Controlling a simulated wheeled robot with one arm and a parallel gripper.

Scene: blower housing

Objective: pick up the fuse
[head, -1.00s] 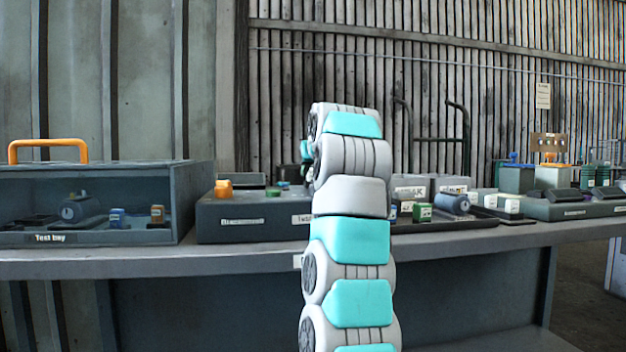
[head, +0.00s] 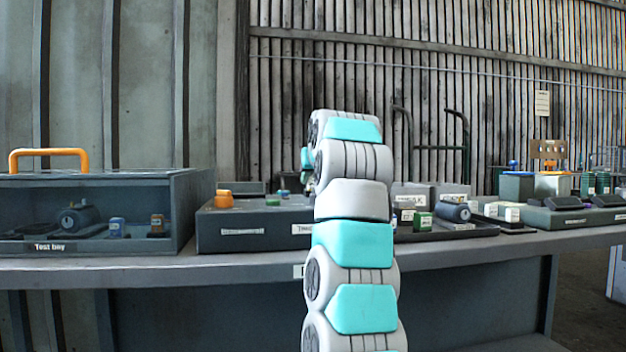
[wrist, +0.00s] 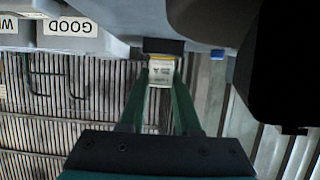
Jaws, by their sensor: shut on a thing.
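In the wrist view my gripper (wrist: 162,74) has its two green fingers closed on a small cream piece with a printed label and a yellowish edge, which looks like the fuse (wrist: 161,70). A dark block sits right against the fuse's far end, and I cannot tell whether the two touch. In the head view my own arm stands in the middle and hides the gripper and the fuse.
A test bay box (head: 190,200) with an orange handle stands at the left of the bench (head: 250,262). A grey tray unit (head: 240,232) is beside it. A "GOOD" bin (wrist: 100,42) shows in the wrist view.

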